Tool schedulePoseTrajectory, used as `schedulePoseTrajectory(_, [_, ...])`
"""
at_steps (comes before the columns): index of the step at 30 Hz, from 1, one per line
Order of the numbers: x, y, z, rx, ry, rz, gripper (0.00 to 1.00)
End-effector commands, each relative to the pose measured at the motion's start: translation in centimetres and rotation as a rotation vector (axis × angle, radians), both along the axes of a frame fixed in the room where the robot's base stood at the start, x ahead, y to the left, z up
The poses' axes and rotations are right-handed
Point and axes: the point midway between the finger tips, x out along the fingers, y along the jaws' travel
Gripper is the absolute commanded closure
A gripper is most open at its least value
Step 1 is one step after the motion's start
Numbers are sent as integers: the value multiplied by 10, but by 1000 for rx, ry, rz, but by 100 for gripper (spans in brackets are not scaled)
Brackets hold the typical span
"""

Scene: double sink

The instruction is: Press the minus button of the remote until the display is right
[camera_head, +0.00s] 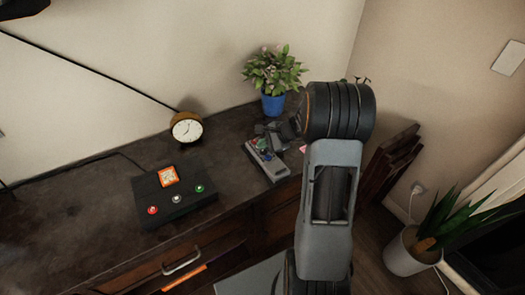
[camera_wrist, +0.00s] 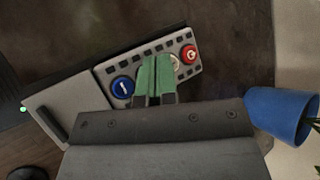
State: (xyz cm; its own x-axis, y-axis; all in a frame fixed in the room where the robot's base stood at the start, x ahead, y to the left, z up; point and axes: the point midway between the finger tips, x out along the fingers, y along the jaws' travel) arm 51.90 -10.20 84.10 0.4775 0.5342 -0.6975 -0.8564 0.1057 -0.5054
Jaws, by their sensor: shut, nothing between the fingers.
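The grey remote (camera_head: 268,165) lies on the dark counter, partly hidden by my gripper in the head view. In the wrist view the remote (camera_wrist: 102,72) shows a blue button (camera_wrist: 123,87) with a white bar, a red button (camera_wrist: 189,54) at the other end, and a pale button (camera_wrist: 175,63) between them, partly covered. My gripper (camera_wrist: 156,60) is shut and empty, its green fingers over the remote between the blue and red buttons. Whether the fingertips touch it, I cannot tell. An orange display (camera_head: 169,176) sits on a black box (camera_head: 160,208); its content is too small to read.
The black box has red, pale and green buttons and stands left of the remote. A round clock (camera_head: 187,128) stands behind the box. A plant in a blue pot (camera_head: 273,104) stands behind the remote. The counter between clock and remote is clear.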

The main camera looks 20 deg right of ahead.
Motion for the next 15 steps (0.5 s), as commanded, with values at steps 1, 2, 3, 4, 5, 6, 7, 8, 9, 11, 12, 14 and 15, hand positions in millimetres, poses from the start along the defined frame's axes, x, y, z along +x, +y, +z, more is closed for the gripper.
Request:
schedulePoseTrajectory(1, [0,1,0,0,-1,1,100])
schedulePoseTrajectory(2, [0,1,0,0,-1,1,100])
schedulePoseTrajectory(3, [0,1,0,0,-1,1,100])
schedulePoseTrajectory(4, [-1,1,0,-1,0,0,100])
schedulePoseTrajectory(5, [-1,1,1,-1,0,0,100])
schedulePoseTrajectory(6, [-1,2,1,-2,-1,1,100])
schedulePoseTrajectory(7, [-1,2,1,-2,-1,1,100])
schedulePoseTrajectory(8, [-1,2,1,-2,-2,0,100])
schedulePoseTrajectory(9, [-2,3,1,-3,-2,1,100])
schedulePoseTrajectory(11, [-2,3,2,-4,-3,1,100])
schedulePoseTrajectory(12, [-2,4,2,-4,-3,1,100])
schedulePoseTrajectory(14, [-2,4,1,-5,-4,1,100])
schedulePoseTrajectory(15, [-3,4,0,-5,-4,0,100])
